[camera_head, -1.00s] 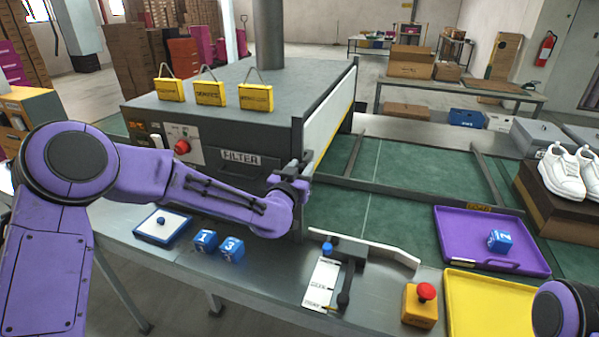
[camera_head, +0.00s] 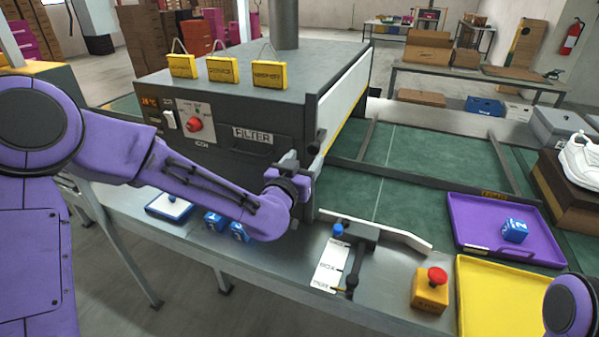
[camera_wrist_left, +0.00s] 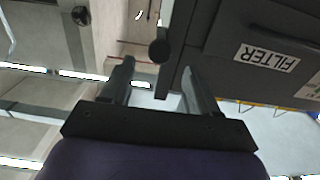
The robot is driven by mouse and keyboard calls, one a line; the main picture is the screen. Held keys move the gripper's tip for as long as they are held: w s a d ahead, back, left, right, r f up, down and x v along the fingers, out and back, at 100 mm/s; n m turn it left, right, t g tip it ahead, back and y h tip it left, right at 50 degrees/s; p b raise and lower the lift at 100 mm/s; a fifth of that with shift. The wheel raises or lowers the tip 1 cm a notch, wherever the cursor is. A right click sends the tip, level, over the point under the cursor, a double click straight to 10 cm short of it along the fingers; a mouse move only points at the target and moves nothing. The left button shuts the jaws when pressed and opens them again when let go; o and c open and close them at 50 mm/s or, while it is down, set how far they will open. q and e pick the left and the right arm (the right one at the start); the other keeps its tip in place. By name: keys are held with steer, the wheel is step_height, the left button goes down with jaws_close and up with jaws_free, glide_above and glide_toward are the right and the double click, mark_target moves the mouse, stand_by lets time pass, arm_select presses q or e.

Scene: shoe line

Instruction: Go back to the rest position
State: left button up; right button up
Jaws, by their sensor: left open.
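My left gripper (camera_head: 292,160) is in front of the right corner of the grey machine (camera_head: 215,145), beside its FILTER label. In the left wrist view the two fingers of my left gripper (camera_wrist_left: 158,88) stand apart with nothing between them. A dark round knob (camera_wrist_left: 159,50) of the machine shows just beyond the fingers; I cannot tell whether they touch it. Part of my right arm shows at the lower right edge of the head view, but its gripper is out of view.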

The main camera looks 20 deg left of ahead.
arm_select(q)
steer(key=s, duration=0.3)
steer(key=shift+s+a, duration=0.1)
steer(key=shift+s, duration=0.2)
steer(key=s+a+f+n+g+y, duration=0.1)
steer(key=s+a+f+n+g, duration=0.2)
steer(key=f, duration=0.6)
steer(key=s+a+f+n+g+y, duration=0.1)
steer(key=s+f+n+g, duration=0.2)
steer(key=s+f, duration=0.5)
steer(key=s+a+f+n+g+y, duration=0.1)
steer(key=s+a+f+n+g, duration=0.1)
steer(key=f, duration=0.9)
steer(key=s+a+f+g, duration=0.1)
steer(key=s+f+g, duration=0.1)
steer(key=s+f, duration=0.2)
steer(key=s+a+f+g, duration=0.2)
steer(key=s+f, duration=0.3)
steer(key=s, duration=0.6)
steer(key=s+a+f+g+y, duration=0.1)
steer(key=s+f+g, duration=0.1)
steer(key=s+f, duration=0.2)
steer(key=s, duration=0.3)
steer(key=shift+s+a+f+m+g, duration=0.2)
steer(key=shift+s+f+m+g, duration=0.1)
steer(key=shift+s+m+g, duration=0.1)
